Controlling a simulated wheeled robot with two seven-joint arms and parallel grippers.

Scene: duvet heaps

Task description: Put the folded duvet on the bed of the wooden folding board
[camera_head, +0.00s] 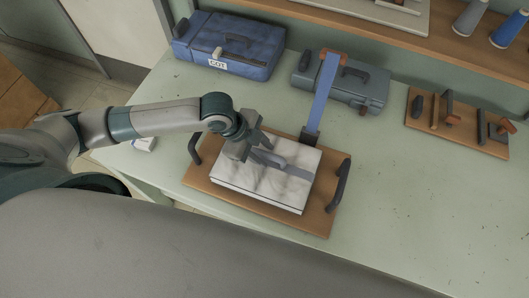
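The folded duvet (255,187) looks like a flat, layered white block with grey marbling. It lies on the wooden folding board (316,219), inside the board's edges and between its two dark handles. A grey-blue band (298,172) runs across the duvet's top. A blue upright strap or arm (322,95) rises from a dark block at the board's back edge. My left gripper (266,150) is over the duvet's back left part, at or just above its top. Its fingers overlap the band, so their gap and any hold are unclear. My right gripper is out of view.
A wooden tool rack (457,122) lies at the back right. Spools stand on a shelf above. The green table (420,200) is clear to the right.

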